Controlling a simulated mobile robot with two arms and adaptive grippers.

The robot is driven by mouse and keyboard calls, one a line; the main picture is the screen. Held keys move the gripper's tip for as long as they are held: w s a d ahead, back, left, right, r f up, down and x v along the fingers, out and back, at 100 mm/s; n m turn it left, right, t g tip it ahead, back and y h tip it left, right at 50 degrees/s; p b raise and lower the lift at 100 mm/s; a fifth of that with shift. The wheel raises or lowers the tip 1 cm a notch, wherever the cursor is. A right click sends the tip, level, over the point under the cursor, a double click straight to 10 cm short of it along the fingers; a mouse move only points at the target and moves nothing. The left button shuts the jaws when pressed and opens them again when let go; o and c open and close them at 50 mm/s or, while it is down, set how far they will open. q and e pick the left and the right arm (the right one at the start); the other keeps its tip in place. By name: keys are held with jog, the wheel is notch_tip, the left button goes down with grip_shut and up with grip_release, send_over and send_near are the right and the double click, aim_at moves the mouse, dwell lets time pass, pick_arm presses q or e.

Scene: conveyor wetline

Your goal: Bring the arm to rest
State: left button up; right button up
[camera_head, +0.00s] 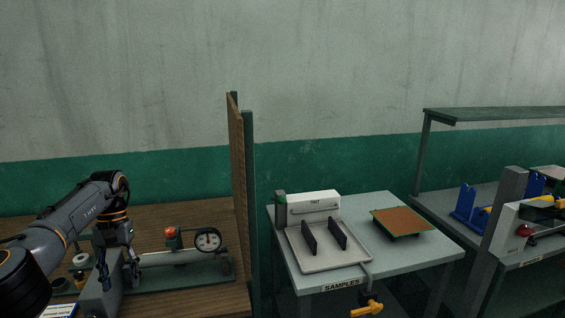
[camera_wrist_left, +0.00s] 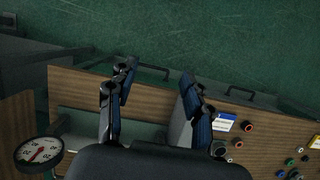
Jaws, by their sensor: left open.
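My left arm (camera_head: 75,215) comes in from the left in the head view, bent at the wrist with the hand pointing down. My left gripper (camera_head: 120,274) hangs over the wooden bench (camera_head: 190,302), beside a grey-green fixture. In the left wrist view the two fingers of the left gripper (camera_wrist_left: 157,78) stand apart with nothing between them. Whether the fingertips touch the fixture I cannot tell. My right gripper is in neither view.
A dial gauge (camera_head: 208,240) and a red knob (camera_head: 170,232) sit close right of the gripper. A wooden divider (camera_head: 237,160) rises at the bench's right end. Beyond it stands a grey table with a tray (camera_head: 327,262) and an orange-topped plate (camera_head: 404,221).

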pick_arm(q)
jog(key=s+d+f+n+t+h+b, duration=0.1)
jog(key=d+f+n+t+h, duration=0.45)
jog(key=d+f+n, duration=1)
jog(key=d+f+n+t+h+b, duration=0.1)
jog(key=d+f+n+t+h, duration=0.4)
jog(key=d+f+n, duration=1.05)
jog(key=s+a+f+n+t+y+b, duration=0.1)
jog(key=s+a+f+n+y, duration=0.4)
jog(key=s+f+n, duration=0.7)
jog(key=s+a+f+n+y+b, duration=0.1)
jog(key=s+a+f+n+y, duration=0.2)
jog(key=s+a+f+n, duration=0.85)
jog(key=s+f+n+g+y, duration=0.1)
jog(key=s+f+n+g, duration=0.2)
jog(key=s, duration=1.1)
jog(key=s+f+n+g+y, duration=0.2)
jog(key=s+f+n+g, duration=0.2)
jog(key=s+f+n, duration=0.5)
jog(key=s, duration=0.5)
jog(key=shift+s+a+f+n, duration=0.15)
jog(key=shift+s+n, duration=0.2)
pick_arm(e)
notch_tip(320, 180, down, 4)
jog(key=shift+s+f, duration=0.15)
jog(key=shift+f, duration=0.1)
